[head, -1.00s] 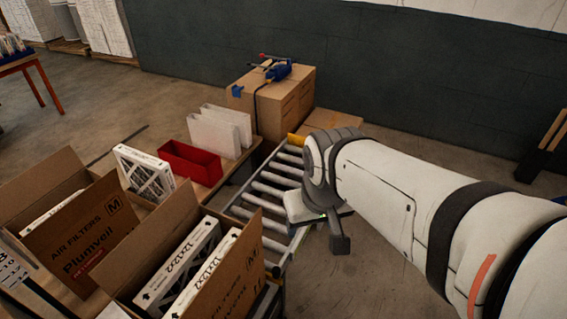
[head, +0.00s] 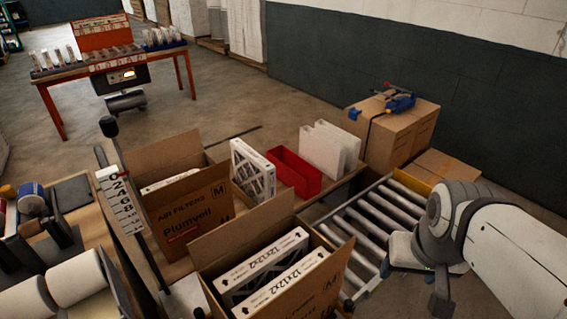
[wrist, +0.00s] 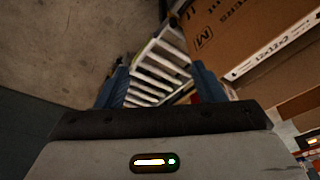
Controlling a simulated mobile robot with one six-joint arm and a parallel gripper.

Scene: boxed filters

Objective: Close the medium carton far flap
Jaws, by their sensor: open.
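An open carton (head: 325,290) stands in the front centre of the head view, with white 12x12x2 filters (head: 262,268) upright inside. Its far flap (head: 240,235) stands up behind the filters. In the wrist view its printed side (wrist: 225,35) shows an M at the upper right. In the wrist view the blue fingers of my gripper (wrist: 160,78) are apart and empty.
The roller conveyor (head: 360,225) runs beside the cartons. A red bin (head: 293,170), white filters (head: 330,148) and a strapped box (head: 400,130) stand behind. A gauge post (head: 122,200) rises at left. An orange table (head: 110,65) is far off.

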